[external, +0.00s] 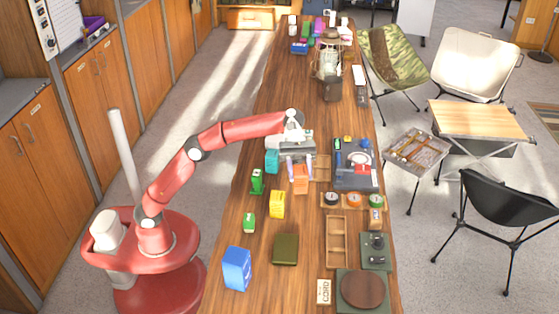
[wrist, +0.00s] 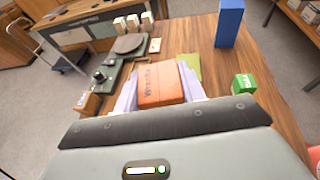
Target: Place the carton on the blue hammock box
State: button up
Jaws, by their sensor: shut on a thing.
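The orange carton (external: 301,180) is between the two pale lilac fingers of my gripper (external: 300,168) at mid-table. In the wrist view the carton (wrist: 160,84) has dark lettering, and my gripper (wrist: 158,88) is shut on its sides. I cannot tell whether its underside touches the table. The blue box (external: 237,268) stands upright near the table's left edge at the front, well apart from the carton. It also stands upright at the top of the wrist view (wrist: 229,24). Its lettering is too small to read, and its top looks bare.
A yellow box (external: 277,204), green boxes (external: 257,182) (external: 249,223) and a flat dark green item (external: 286,249) lie between carton and blue box. A teal box (external: 272,161) is left of my gripper. A wooden tray (external: 337,242) and a round board (external: 362,290) occupy the right front.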

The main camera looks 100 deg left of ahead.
jog(key=s+d+r+m+g, duration=0.1)
jog(key=s+d+r, duration=0.3)
jog(key=d, duration=0.5)
jog(key=s+d+r+g, duration=0.15)
jog(key=s+d, duration=0.35)
jog(key=d, duration=0.5)
jog(key=s+d+r+m, duration=0.1)
jog(key=s+d+r, duration=0.35)
jog(key=d, duration=0.45)
jog(key=b, duration=0.4)
send_over(236, 256)
jog(key=shift+f, duration=4.15)
jog(key=shift+r, duration=0.1)
jog(key=o, duration=1.1)
jog(key=shift+f, duration=0.2)
jog(key=shift+o, duration=0.2)
